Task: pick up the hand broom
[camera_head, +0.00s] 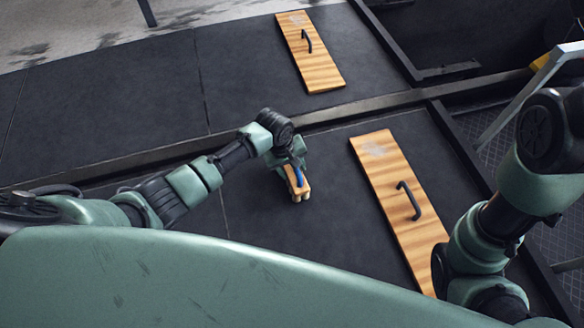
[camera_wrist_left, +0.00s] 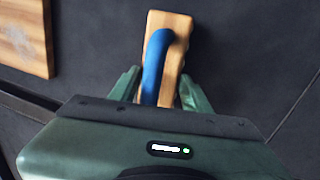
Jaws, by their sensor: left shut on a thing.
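The hand broom (camera_head: 299,190) has a light wooden block and a blue handle, and sits near the middle of the head view over the dark floor. My left gripper (camera_head: 289,172) is shut on it, reaching down from above. In the left wrist view the hand broom (camera_wrist_left: 177,60) points away from me, with my left gripper (camera_wrist_left: 158,90) having a green finger on each side of its blue handle. Its underside is hidden, and I cannot tell whether it touches the floor. My right arm is at the right, but its gripper is out of view.
A wooden board with a black handle (camera_head: 385,180) lies on the floor to the right of the broom. A similar board (camera_head: 311,60) lies farther back. A raised dark rail (camera_head: 350,107) crosses the floor behind the broom. The floor left of the broom is clear.

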